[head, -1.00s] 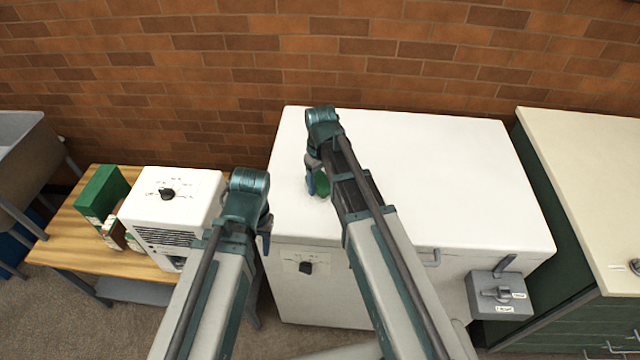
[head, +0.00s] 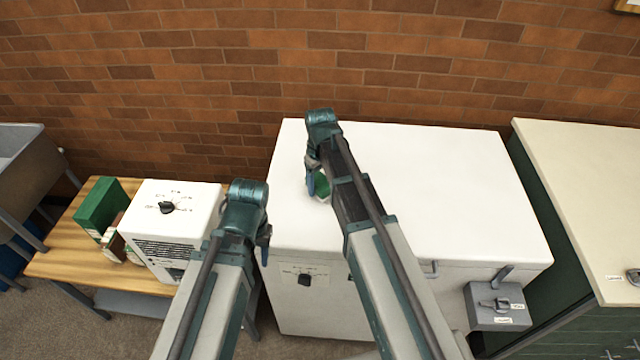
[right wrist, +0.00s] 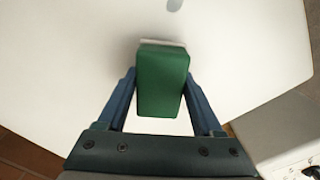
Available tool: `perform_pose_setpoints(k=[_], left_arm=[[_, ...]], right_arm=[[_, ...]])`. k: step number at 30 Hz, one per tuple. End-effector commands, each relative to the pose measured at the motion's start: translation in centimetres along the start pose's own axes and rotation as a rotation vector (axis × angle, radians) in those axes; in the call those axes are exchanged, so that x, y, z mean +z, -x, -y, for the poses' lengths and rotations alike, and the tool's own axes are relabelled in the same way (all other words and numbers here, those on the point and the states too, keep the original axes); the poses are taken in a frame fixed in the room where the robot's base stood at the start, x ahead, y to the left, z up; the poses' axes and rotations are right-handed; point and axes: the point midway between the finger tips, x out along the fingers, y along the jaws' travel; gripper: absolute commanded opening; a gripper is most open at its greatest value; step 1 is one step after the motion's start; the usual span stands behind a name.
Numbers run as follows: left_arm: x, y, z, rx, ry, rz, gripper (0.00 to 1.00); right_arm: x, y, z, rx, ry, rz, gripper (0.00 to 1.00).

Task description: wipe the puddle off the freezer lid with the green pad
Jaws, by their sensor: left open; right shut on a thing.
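The white freezer lid (head: 440,185) fills the middle of the head view. My right gripper (head: 317,188) is over the lid's left part, shut on the green pad (head: 323,184). In the right wrist view the pad (right wrist: 162,82) sits between the blue fingers, its far end near the white lid surface; I cannot tell whether it touches. I cannot make the puddle out in the head view. My left gripper (head: 264,248) is open and empty, in front of the freezer's left side.
A wooden table (head: 68,246) on the left holds a white appliance (head: 178,208) and green boxes (head: 101,203). A grey latch box (head: 498,305) is on the freezer's front right. A cream-topped cabinet (head: 590,200) stands to the right, and a brick wall (head: 250,60) behind.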

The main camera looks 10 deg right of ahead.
Motion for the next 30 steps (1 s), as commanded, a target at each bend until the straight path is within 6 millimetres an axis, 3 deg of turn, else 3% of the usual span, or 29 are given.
perform_pose_setpoints(k=[1, 12, 24, 30], left_arm=[[0.1, 1.1, 0.1, 0.0, 0.0, 0.0, 0.45], [0.3, 4.5, 0.4, 0.0, 0.0, 0.0, 0.45], [0.3, 4.7, 0.5, 0.0, 0.0, 0.0, 0.45], [0.4, 6.0, 0.6, 0.0, 0.0, 0.0, 0.45]], right_arm=[[0.0, 1.1, 0.0, -0.001, 0.0, 0.001, 0.23], [0.1, 4.6, 0.1, -0.002, 0.001, 0.002, 0.23], [0.1, 4.7, 0.1, -0.003, 0.001, 0.002, 0.23], [0.1, 6.0, 0.1, -0.003, 0.001, 0.002, 0.23]])
